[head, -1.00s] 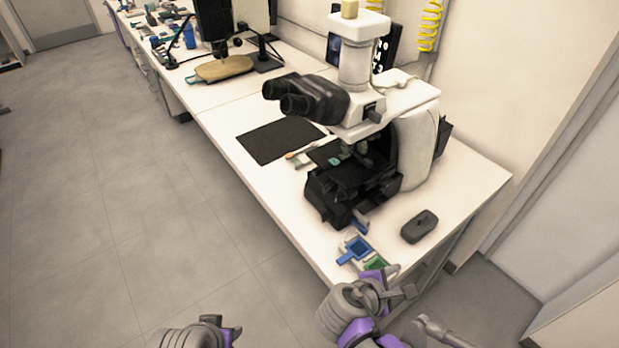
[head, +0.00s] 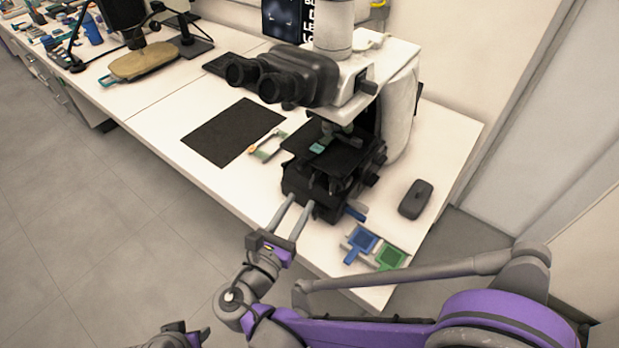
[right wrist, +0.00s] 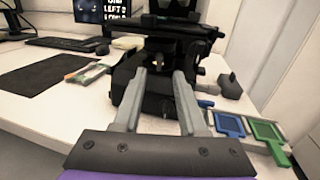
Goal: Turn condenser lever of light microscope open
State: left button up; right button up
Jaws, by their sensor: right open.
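The light microscope (head: 393,110) stands on the white bench, with a white body, black eyepieces (head: 268,78) and a dark stage and base (head: 318,183). Its lower front also shows in the right wrist view (right wrist: 140,97). I cannot make out the condenser lever for certain. My right gripper (head: 301,200) is open, its two fingers pointing at the lower front of the microscope. In the right wrist view the gripper (right wrist: 160,72) has the dark base between and behind its fingers. Contact is not clear. Part of my left gripper (head: 178,337) shows at the bottom edge; its jaws are unclear.
A blue holder (head: 361,241) and a green holder (head: 391,258) lie right of the gripper near the bench edge. A dark small device (head: 416,199) lies farther right. A black mat (head: 232,131) lies left of the microscope. The bench front left of my arm is clear.

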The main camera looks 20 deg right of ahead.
aim_at(310, 185)
jog(key=x, duration=0.8)
jog(key=shift+w+d, duration=0.15)
jog(key=shift+w, duration=0.05)
grip_shut()
dwell(1.1)
